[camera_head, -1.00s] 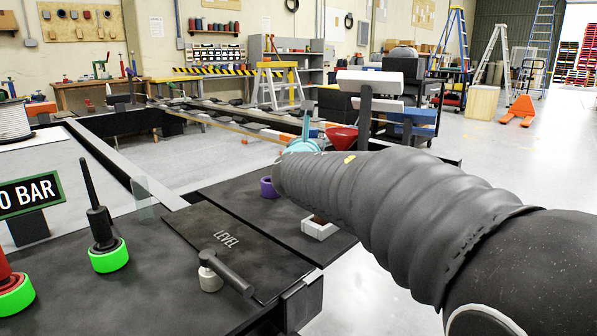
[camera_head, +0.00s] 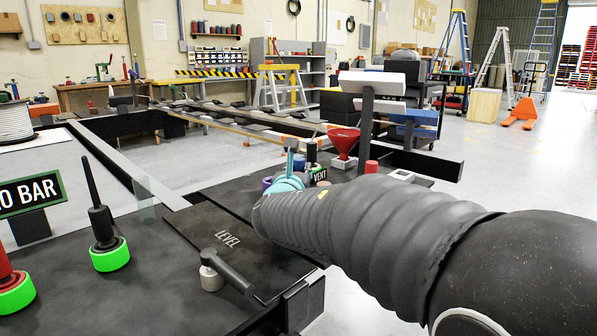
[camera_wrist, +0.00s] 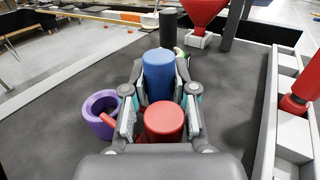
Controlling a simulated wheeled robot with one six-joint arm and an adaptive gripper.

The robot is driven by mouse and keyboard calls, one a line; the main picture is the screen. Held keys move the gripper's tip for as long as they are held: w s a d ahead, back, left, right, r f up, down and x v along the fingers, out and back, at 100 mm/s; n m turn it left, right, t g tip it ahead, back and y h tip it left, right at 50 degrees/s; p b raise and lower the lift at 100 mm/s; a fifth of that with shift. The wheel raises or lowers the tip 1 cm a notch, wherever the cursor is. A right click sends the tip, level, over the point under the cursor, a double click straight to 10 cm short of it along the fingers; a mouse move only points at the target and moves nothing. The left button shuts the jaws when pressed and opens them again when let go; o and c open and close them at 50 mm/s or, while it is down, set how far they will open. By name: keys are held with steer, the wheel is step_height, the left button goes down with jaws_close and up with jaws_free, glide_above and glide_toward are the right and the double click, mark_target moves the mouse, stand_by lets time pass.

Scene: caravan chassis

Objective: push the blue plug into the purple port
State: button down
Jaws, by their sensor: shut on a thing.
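The blue plug (camera_wrist: 158,75) is an upright blue cylinder between the two finger pads of my gripper (camera_wrist: 160,80), which is shut on it. A red cylinder (camera_wrist: 164,122) sits nearer the wrist, also between the fingers, and overlaps the plug's lower end in the wrist view. The purple port (camera_wrist: 100,108) is an open round cup on the dark deck, left of the gripper and apart from the plug. In the head view my teal gripper (camera_head: 288,182) partly covers the purple port (camera_head: 267,183). The plug's underside is hidden.
A red funnel (camera_wrist: 203,12) stands beyond the gripper, with a dark post (camera_wrist: 232,22) beside it. A light rail with red parts (camera_wrist: 290,105) runs along the right. A VENT sign (camera_head: 320,176) is beside the gripper. Deck around the purple port looks mostly clear.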

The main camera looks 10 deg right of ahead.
steer(key=shift+f, duration=0.15)
steer(key=c, duration=0.9)
jaws_free()
